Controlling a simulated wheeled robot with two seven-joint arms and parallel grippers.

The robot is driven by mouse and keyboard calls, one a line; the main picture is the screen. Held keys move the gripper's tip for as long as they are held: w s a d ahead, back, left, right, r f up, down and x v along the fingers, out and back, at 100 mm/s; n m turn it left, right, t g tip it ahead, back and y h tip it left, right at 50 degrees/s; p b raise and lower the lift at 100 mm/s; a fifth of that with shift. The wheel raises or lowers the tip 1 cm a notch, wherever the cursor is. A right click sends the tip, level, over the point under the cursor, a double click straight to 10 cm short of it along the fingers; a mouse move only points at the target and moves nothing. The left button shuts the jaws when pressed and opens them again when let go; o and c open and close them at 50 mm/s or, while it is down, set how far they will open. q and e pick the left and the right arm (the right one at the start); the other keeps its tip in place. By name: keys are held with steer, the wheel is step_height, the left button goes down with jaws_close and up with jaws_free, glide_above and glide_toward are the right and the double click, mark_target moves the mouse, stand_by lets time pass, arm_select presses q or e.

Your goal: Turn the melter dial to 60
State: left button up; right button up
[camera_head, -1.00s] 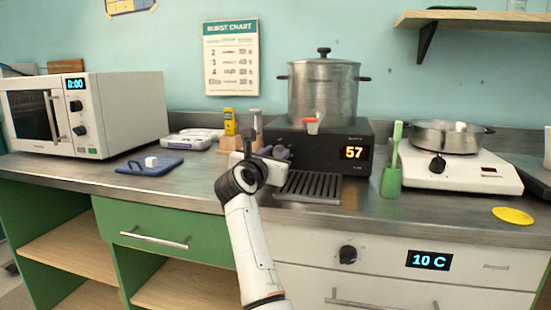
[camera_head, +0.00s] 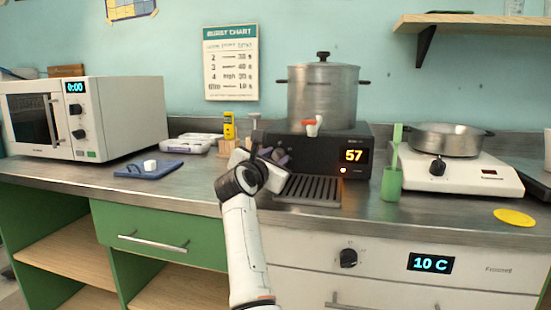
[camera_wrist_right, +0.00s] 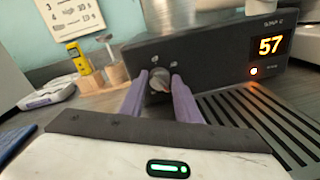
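The melter (camera_head: 325,145) is a black box with a steel pot on top, and its orange display (camera_head: 353,155) reads 57. In the right wrist view the display (camera_wrist_right: 270,46) also reads 57, with an orange lamp lit below it. The melter dial (camera_wrist_right: 159,80) is a small grey knob on the front face. My right gripper (camera_wrist_right: 160,78) has its purple fingers on both sides of the dial, apparently touching it. My left gripper is not in view.
A drip grate (camera_head: 308,188) lies right below the melter's front. A green cup (camera_head: 391,184) with a brush and a hot plate (camera_head: 455,172) stand to the right. A yellow thermometer (camera_head: 229,125) and a blue mat (camera_head: 148,169) are to the left.

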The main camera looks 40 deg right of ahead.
steer(key=o, duration=0.3)
steer(key=shift+a, duration=0.1)
steer(key=shift+r, duration=0.25)
arm_select(q)
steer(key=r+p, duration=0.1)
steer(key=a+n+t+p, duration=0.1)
steer(key=p, duration=0.1)
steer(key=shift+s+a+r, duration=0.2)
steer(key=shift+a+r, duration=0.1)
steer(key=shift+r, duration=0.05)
arm_select(e)
step_height(320, 180, up, 10)
steer(key=shift+f, duration=0.25)
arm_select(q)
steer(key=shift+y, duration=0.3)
